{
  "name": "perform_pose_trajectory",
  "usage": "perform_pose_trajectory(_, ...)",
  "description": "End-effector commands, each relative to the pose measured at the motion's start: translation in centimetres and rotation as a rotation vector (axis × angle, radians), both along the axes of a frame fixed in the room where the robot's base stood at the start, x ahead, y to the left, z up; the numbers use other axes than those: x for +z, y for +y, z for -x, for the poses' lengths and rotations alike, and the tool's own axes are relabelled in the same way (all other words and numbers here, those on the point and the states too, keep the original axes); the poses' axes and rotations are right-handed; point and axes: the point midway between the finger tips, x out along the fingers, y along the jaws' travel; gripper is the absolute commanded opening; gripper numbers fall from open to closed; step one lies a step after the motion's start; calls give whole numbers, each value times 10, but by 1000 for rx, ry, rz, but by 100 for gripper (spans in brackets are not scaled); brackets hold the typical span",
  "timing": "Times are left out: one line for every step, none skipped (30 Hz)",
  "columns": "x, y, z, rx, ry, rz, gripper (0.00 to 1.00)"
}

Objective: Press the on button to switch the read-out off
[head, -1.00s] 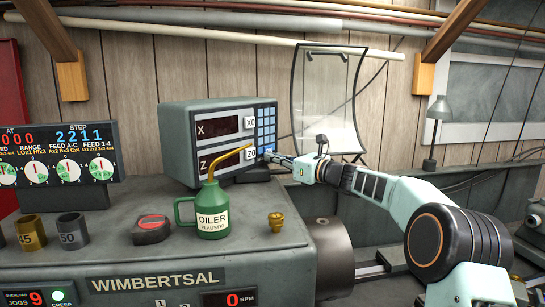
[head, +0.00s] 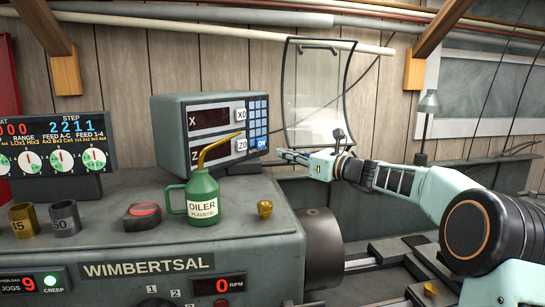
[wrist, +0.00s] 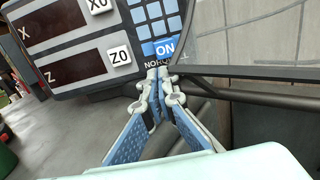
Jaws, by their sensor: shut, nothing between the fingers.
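The read-out (head: 208,143) is a grey box with X and Z windows on its front, standing on the machine top in the head view. Both windows are dark, with no digits showing. The blue ON button (head: 262,141) is at its lower right, below the blue keypad; it also shows in the wrist view (wrist: 164,48). My gripper (head: 281,153) is shut and empty, to the right of the button in the head view. In the wrist view its fingertips (wrist: 159,74) appear just below the button; a small gap seems to separate them.
A green oiler (head: 203,196) with a yellow spout stands before the read-out, its spout crossing the Z window. A brass fitting (head: 265,208) and a tape measure (head: 142,216) sit nearby. A clear shield (head: 315,95) stands right of the read-out.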

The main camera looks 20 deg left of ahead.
Motion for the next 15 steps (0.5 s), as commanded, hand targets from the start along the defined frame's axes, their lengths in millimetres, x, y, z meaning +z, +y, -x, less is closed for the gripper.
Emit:
perform_pose_trajectory(-4, -12, 5, -2, 0, 1, 0)
perform_pose_trajectory(-4, -18, 7, -3, 0, 1, 0)
perform_pose_trajectory(-3, -24, 11, -3, 0, 1, 0)
perform_pose_trajectory(-3, -29, 13, -2, 1, 0, 0)
perform_pose_trajectory(-3, -33, 16, -2, 0, 1, 0)
perform_pose_trajectory(-3, -38, 18, -2, 0, 1, 0)
perform_pose_trajectory(-3, -41, 19, -2, 1, 0, 0)
perform_pose_trajectory(-2, -44, 21, -1, 1, 0, 0)
perform_pose_trajectory(-2, -47, 23, 0, 1, 0, 0)
perform_pose_trajectory(-2, -48, 24, 0, 1, 0, 0)
perform_pose_trajectory(-2, -50, 25, 0, 1, 0, 0)
perform_pose_trajectory(-1, -52, 25, 0, 1, 0, 0)
perform_pose_trajectory(-1, -52, 26, 0, 1, 0, 0)
perform_pose_trajectory(-1, -53, 26, 0, 2, 0, 0)
perform_pose_trajectory(-1, -53, 26, 0, 2, 0, 0)
